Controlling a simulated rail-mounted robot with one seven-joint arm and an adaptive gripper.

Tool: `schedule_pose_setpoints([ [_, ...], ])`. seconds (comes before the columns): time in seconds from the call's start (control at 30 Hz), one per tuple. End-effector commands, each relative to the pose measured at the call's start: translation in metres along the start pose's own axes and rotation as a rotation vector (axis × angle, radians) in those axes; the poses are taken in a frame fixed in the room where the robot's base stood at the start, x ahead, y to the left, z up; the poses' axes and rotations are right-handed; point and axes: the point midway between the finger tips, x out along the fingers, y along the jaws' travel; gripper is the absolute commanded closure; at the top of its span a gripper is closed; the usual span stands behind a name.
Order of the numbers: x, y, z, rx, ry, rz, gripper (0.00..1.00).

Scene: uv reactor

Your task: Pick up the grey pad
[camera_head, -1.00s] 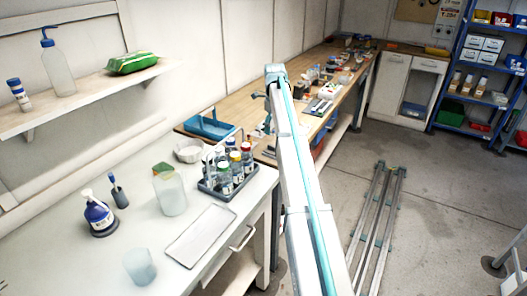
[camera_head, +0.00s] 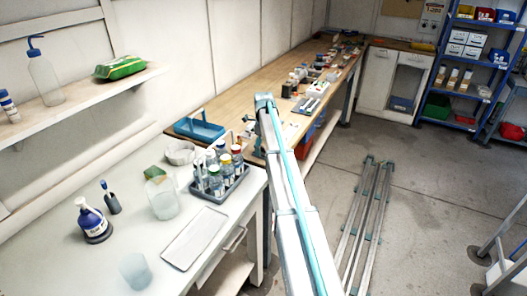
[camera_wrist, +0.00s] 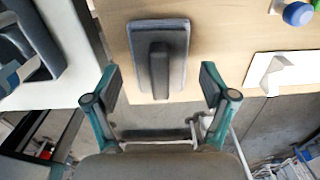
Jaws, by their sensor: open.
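In the wrist view, a dark grey rectangular pad (camera_wrist: 177,36) with a raised bar along its middle lies on the wooden bench top near its edge. It sits between and beyond the two fingers of my gripper (camera_wrist: 162,85). The fingers are spread wide apart with nothing between them, and they do not touch the pad. In the head view my arm reaches over to the near end of the wooden bench. The pad cannot be made out clearly there.
The wooden bench (camera_head: 252,88) carries a blue tray (camera_head: 199,130) and small items farther along. A bottle rack (camera_head: 219,186) stands on the white table (camera_head: 130,235). In the wrist view, a white piece (camera_wrist: 283,67) and a blue knob (camera_wrist: 298,13) lie right of the pad.

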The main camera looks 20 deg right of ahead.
Motion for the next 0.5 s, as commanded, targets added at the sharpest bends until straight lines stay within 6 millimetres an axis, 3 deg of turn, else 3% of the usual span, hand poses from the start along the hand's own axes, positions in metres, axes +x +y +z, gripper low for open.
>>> schedule_pose_setpoints([
  [0.27, 0.0071, 0.0001, 0.0, 0.0, 0.0, 0.0, 0.17],
  [0.5, 0.0068, 0.0001, -0.0001, 0.0, 0.0, 0.0, 0.53],
])
